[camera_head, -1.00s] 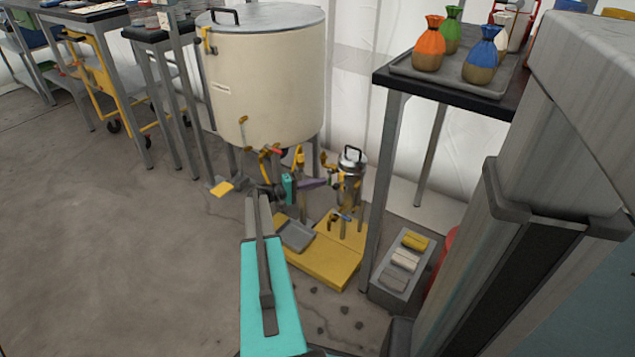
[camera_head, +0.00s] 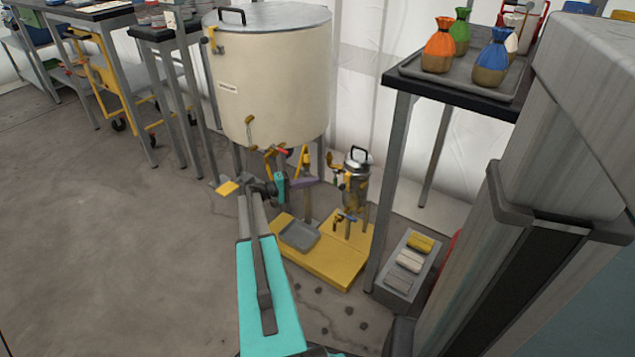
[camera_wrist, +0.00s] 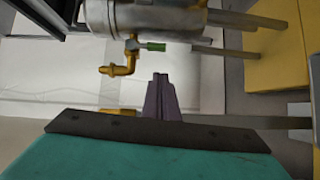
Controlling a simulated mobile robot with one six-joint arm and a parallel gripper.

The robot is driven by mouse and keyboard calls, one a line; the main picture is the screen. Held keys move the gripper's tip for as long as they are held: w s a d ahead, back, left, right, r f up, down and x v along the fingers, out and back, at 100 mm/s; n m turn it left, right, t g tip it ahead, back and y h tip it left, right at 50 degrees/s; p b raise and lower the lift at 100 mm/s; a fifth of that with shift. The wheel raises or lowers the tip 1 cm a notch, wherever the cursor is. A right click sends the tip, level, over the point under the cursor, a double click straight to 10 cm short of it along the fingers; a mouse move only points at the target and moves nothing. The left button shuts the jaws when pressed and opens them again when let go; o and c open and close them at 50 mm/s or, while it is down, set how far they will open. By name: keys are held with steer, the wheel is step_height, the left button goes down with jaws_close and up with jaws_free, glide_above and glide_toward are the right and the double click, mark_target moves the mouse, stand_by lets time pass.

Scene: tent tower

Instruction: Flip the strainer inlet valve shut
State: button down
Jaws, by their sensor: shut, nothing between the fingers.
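The strainer (camera_head: 357,164) is a small steel pot with a black-handled lid, right of the big cream tank; its body shows upside down at the top of the wrist view (camera_wrist: 150,18). Brass fittings stick out from its side. In the wrist view a brass elbow (camera_wrist: 120,66) carries a small green lever (camera_wrist: 153,46); I cannot tell if it is the inlet valve. My gripper (camera_head: 318,180) has purple fingers, left of the strainer and apart from it. In the wrist view the fingers (camera_wrist: 161,78) are shut and empty, just below the green lever in the picture.
The cream tank (camera_head: 265,85) stands behind my arm with several valves beneath. A yellow base (camera_head: 335,265) with a grey tray (camera_head: 299,236) lies below. Floor at left is clear.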

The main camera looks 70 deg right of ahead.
steer(key=p+v, duration=0.2)
steer(key=v, duration=0.6)
steer(key=shift+w+a, duration=0.2)
steer(key=shift+f, duration=0.1)
